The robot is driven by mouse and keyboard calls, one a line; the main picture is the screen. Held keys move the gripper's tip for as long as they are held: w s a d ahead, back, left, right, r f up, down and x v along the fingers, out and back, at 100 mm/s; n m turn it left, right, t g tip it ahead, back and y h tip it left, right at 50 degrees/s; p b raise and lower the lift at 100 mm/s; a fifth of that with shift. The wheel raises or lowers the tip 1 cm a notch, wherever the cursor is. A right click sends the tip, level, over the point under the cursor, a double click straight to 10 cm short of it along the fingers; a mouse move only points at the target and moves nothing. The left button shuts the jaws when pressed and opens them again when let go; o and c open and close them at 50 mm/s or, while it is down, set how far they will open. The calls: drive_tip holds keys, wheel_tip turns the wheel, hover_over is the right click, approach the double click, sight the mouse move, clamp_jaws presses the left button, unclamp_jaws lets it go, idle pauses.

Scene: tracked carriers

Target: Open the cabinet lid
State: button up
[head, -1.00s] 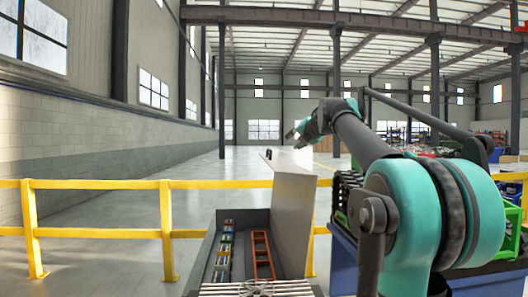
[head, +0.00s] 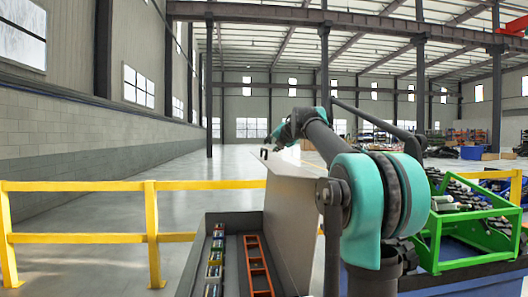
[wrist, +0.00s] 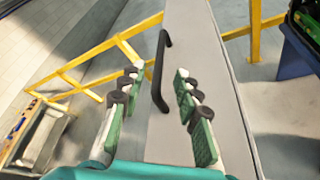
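The grey cabinet lid (head: 292,205) stands raised, near upright, along the right side of the open cabinet (head: 238,218) in the head view. Its dark bar handle (head: 264,153) is near the lid's top edge. In the wrist view the lid (wrist: 185,50) runs lengthwise through the middle, with the black handle (wrist: 160,72) on its face. My gripper (wrist: 155,108) is open, its green-padded fingers spread apart. The handle shows between and beyond the fingertips; I cannot tell any contact. In the head view, my arm reaches past the lid and the fingertips are unclear.
The cabinet holds a row of small coloured items (head: 214,262) and an orange-red rack (head: 258,268). A yellow railing (head: 85,238) runs behind it. A green crate frame (head: 470,225) with parts stands on the right, beside my arm. Floor beyond the railing is clear.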

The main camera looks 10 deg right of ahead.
drive_tip(key=x, duration=0.9)
drive_tip(key=shift+w, duration=0.1)
clamp_jaws()
